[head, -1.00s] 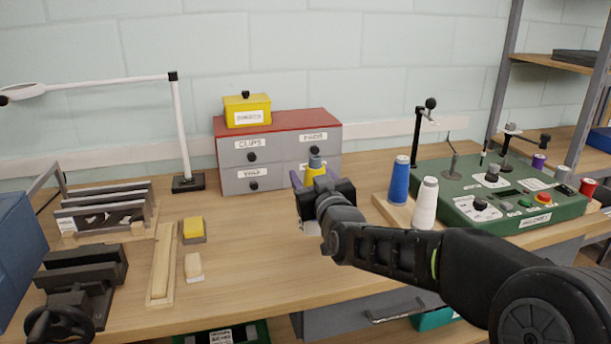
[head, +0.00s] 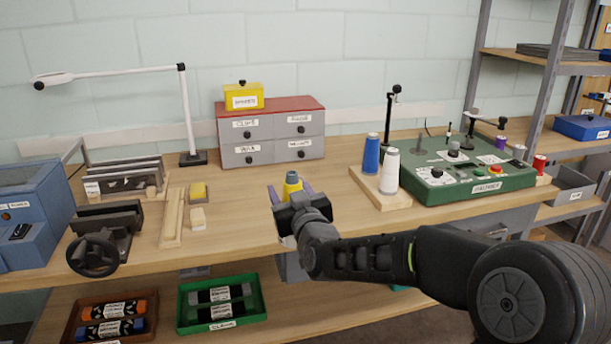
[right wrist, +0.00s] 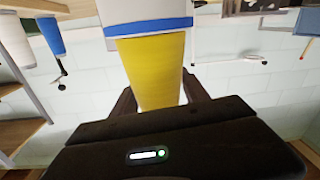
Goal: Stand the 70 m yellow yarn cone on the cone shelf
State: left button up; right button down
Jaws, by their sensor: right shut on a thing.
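The yellow yarn cone (head: 292,187) is upright in my right gripper (head: 291,194), above the front part of the workbench. Its top shows grey-blue in the head view. The right wrist view shows the yellow cone (right wrist: 155,75) between the two dark fingers, with a blue and white band at one end; any length marking cannot be read. The right gripper is shut on it. A wooden board (head: 395,203) right of the gripper carries a blue cone (head: 371,155) and a white cone (head: 389,171). Which place is the cone shelf is not clear. My left gripper is not in view.
A grey drawer unit (head: 270,150) with a red top stands behind the gripper. A green machine (head: 480,184) is at the right, beside a rack post (head: 548,95). A vise (head: 100,230) and wooden pieces (head: 172,217) are at the left. Bins (head: 222,302) sit on the lower shelf.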

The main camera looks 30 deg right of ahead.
pick_arm(q)
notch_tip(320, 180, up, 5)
jog(key=p, duration=0.4)
pick_arm(e)
jog(key=a+f+n+y, duration=0.3)
jog(key=a+f+y, duration=0.2)
jog(key=a+f, duration=1.1)
jog(key=a, duration=0.3)
jog(key=shift+t, duration=0.3)
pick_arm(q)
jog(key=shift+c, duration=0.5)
pick_arm(e)
jog(key=shift+w, duration=0.1)
